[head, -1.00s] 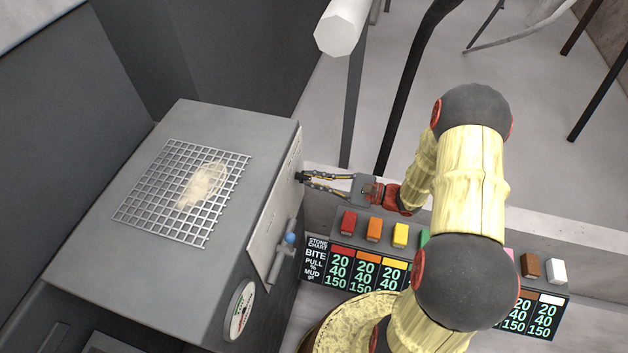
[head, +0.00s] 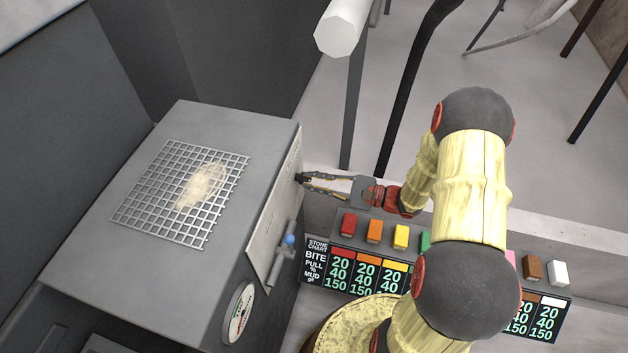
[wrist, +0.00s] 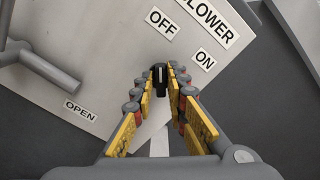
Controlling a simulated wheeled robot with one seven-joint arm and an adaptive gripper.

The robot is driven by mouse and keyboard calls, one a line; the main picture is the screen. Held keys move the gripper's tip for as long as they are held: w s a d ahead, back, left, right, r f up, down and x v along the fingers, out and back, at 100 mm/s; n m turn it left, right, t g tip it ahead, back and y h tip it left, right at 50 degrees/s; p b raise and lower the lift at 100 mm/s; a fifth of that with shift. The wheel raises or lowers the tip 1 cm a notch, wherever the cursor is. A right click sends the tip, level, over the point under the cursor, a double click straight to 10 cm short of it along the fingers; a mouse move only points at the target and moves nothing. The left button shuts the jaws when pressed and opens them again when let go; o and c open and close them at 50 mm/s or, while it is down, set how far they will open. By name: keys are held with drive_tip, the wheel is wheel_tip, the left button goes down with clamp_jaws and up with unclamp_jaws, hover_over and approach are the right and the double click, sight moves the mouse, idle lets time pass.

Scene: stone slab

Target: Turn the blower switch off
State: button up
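The blower switch (wrist: 160,76) is a small black knob with a pale line on a light grey plate. In the wrist view its line runs straight up, towards the OFF label (wrist: 160,22); the ON label (wrist: 205,60) is to its upper right. My gripper (wrist: 161,82) has its fingertips on either side of the knob and looks shut on it. In the head view my gripper (head: 308,180) reaches the side face of the grey box (head: 225,123), where the knob is mostly hidden by the fingertips.
A valve with a blue knob (head: 290,239) and a round gauge (head: 241,312) are on the same box face. A grate (head: 180,190) covers part of the box top. Several coloured blocks stand behind a chart (head: 318,264) below my arm.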

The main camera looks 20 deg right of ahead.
drive_tip(key=shift+o, duration=1.3)
drive_tip(key=shift+d, duration=0.1)
drive_tip(key=v, duration=1.2)
